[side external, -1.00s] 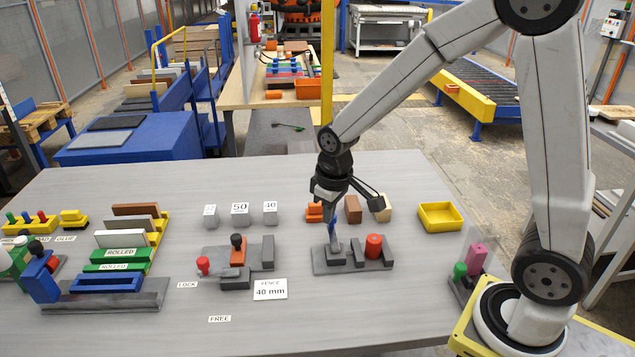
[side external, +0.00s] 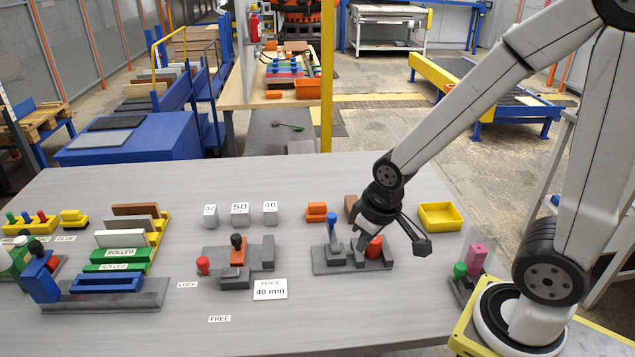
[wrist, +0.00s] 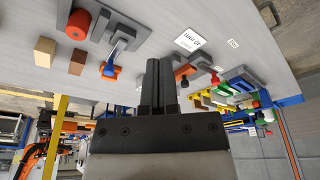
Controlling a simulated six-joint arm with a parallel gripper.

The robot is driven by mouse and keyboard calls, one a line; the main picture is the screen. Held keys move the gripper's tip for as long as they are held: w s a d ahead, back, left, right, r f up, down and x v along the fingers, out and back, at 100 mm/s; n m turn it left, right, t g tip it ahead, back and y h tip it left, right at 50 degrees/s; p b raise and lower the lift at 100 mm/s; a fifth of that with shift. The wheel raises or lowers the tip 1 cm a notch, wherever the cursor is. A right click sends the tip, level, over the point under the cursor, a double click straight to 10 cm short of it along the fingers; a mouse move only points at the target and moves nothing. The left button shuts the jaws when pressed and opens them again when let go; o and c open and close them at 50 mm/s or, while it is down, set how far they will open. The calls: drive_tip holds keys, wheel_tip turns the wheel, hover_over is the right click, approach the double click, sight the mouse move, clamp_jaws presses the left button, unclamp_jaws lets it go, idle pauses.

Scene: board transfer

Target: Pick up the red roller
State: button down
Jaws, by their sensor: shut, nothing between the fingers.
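The red roller (side external: 374,247) is a short red cylinder at the right of a dark grey holder (side external: 325,266). My gripper partly hides it in the side view. In the wrist view the red roller (wrist: 78,25) shows at the upper left, clear of the fingers. My gripper (side external: 362,242) is tilted above the holder, its fingers just left of the roller in the side picture; I cannot tell whether they touch anything. In the wrist view my gripper (wrist: 158,68) has its fingers together with nothing between them.
A blue-handled tool (side external: 332,222) stands at the holder's left. Orange (side external: 316,211) and brown (side external: 350,206) blocks lie behind it. A yellow tray (side external: 440,217) is at the right. A grey fixture (side external: 236,282) and 40 mm sign (side external: 270,289) are left.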

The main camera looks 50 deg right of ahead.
idle(0.3)
unclamp_jaws()
drive_tip(key=shift+d, duration=0.1)
drive_tip(key=m+t+y, duration=0.4)
drive_tip(key=m+y, duration=0.6)
drive_tip(key=m, duration=1.5)
approach(379, 237)
drive_tip(key=x, duration=0.3)
drive_tip(key=shift+x, duration=3.8)
